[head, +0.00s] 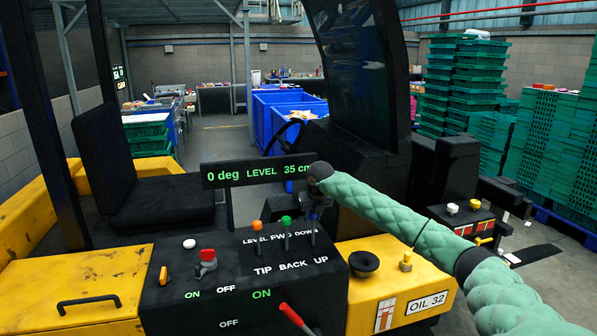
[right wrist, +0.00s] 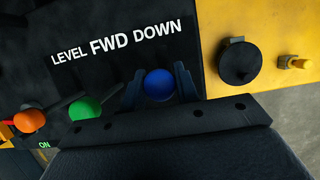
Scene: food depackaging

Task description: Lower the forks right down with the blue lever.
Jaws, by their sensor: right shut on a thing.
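The blue lever (right wrist: 158,84) shows its round blue knob in the right wrist view, under the word DOWN. My right gripper (right wrist: 157,92) has one finger on each side of the knob and is shut on it. In the head view the right gripper (head: 317,204) is over the rightmost lever of the console and hides the knob. The display (head: 258,171) reads 0 deg, LEVEL and 35 cm. I cannot make out the forks clearly. My left gripper is not in view.
A green lever (head: 286,222) and an orange lever (head: 257,226) stand left of the blue one. A red switch (head: 207,256) and a red-handled lever (head: 292,314) are on the same console. A black round knob (head: 364,262) sits on the yellow body to the right.

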